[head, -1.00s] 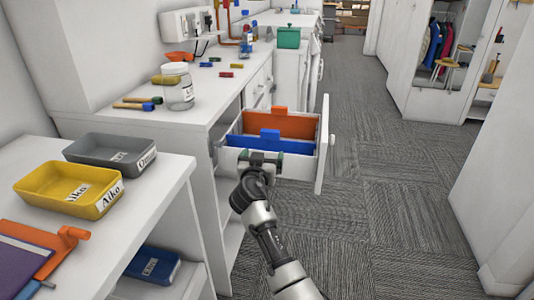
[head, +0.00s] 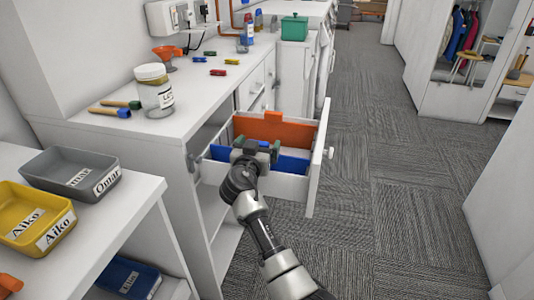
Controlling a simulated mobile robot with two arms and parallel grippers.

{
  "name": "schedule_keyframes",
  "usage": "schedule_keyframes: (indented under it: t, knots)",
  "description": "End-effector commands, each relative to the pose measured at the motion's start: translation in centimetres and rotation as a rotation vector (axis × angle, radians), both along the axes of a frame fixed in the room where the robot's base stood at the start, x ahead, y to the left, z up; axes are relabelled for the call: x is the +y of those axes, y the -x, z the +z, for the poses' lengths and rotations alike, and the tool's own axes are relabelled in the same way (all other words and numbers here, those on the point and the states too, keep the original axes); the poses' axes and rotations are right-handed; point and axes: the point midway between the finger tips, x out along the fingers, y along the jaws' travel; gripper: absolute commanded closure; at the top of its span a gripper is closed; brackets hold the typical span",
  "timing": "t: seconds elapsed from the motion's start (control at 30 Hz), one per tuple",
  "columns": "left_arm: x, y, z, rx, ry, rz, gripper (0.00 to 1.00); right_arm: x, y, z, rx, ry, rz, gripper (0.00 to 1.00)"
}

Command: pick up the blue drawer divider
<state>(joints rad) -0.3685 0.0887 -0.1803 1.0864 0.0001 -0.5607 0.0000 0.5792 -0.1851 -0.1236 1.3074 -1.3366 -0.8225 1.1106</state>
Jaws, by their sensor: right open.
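The blue drawer divider (head: 290,164) stands across the pulled-out white drawer (head: 283,186). Its left part and right part show on either side of my right gripper (head: 256,147). Its middle and its raised tab are hidden behind the gripper. My right gripper is open at the divider's middle, over the drawer's near side. I cannot tell whether its fingers straddle or touch the divider. An orange divider (head: 278,128) with a tab stands behind the blue one. My left gripper is not in view.
The drawer's front panel (head: 317,170) with its knob sticks out over the carpet. A jar (head: 155,92) and small coloured items stand on the white counter (head: 185,112). Grey (head: 66,158) and yellow (head: 20,230) trays sit at left. The carpet at right is clear.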

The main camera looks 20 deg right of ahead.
Motion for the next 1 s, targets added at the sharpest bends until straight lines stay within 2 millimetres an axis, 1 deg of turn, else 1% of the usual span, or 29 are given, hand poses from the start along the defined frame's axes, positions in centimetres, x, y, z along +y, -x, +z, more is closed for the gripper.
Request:
schedule_keyframes:
  t: [0.07,0.27,0.3,0.67,0.7,0.77,1.0]
  knots:
    - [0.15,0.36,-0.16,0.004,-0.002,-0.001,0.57,0.08,0.04,-0.23,0.004,-0.001,-0.002,0.06]
    - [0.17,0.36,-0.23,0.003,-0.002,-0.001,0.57,0.11,0.05,-0.24,0.004,0.0,-0.002,0.06]
    - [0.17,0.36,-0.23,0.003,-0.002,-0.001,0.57,0.11,0.05,-0.24,0.004,0.0,-0.002,0.08]
    - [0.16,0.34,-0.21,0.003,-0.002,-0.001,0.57,0.1,0.04,-0.2,0.004,0.0,-0.002,0.63]
    - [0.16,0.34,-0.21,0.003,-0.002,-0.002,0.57,0.1,0.04,-0.2,0.004,0.0,-0.002,0.69]
    - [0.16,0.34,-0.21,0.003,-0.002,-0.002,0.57,0.1,0.04,-0.2,0.004,0.0,-0.002,0.78]
    - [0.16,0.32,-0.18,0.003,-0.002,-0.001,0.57,0.1,0.03,-0.04,0.001,0.0,-0.002,0.78]
